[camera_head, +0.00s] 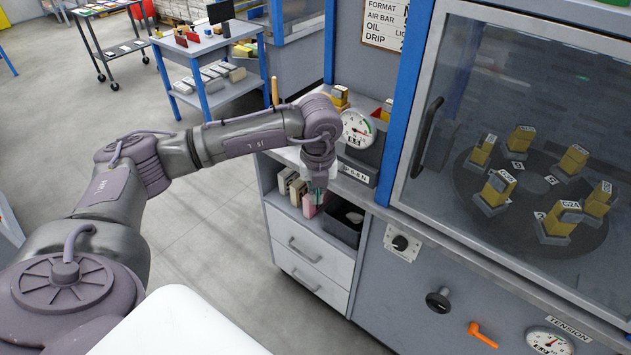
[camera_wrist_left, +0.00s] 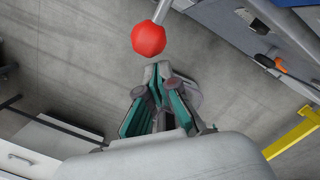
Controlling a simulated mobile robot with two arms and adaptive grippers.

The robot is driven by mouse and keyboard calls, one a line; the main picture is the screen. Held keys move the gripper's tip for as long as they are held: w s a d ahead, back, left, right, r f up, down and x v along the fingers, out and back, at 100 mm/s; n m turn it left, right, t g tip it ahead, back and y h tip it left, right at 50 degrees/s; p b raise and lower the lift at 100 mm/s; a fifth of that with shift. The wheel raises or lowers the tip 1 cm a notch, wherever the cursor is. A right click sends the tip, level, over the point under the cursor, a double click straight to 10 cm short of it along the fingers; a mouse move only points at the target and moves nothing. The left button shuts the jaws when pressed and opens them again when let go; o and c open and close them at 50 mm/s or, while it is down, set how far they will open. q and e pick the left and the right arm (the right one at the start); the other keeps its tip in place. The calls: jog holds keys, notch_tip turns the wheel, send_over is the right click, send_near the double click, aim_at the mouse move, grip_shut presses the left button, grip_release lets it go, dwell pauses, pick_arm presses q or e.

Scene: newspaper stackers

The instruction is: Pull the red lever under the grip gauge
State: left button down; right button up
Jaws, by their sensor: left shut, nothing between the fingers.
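The red ball knob (camera_wrist_left: 148,39) of a lever with a grey rod shows at the top of the left wrist view. My left gripper (camera_wrist_left: 160,80) has its fingers shut with nothing between them; the knob appears just past the fingertips, with a small gap in the picture. In the head view my left gripper (camera_head: 317,192) points down in front of the shelf beside the machine. I cannot make out the red lever in the head view. A round gauge (camera_head: 357,128) stands on the counter just right of the gripper; I cannot read its name. My right gripper is not in view.
A white drawer unit (camera_head: 308,262) stands below the gripper, with a dark bin (camera_head: 345,222) on its shelf. The glass-fronted cabinet (camera_head: 416,165) fills the right, with an orange handle (camera_head: 483,335) and a tension gauge (camera_head: 549,341) below. Open floor lies left.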

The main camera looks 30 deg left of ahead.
pick_arm(q)
notch_tip(320, 180, up, 12)
jog(key=s, duration=0.1)
jog(key=shift+d+f, duration=0.2)
jog(key=shift+d, duration=0.2)
jog(key=shift+f, duration=0.1)
dwell(0.5)
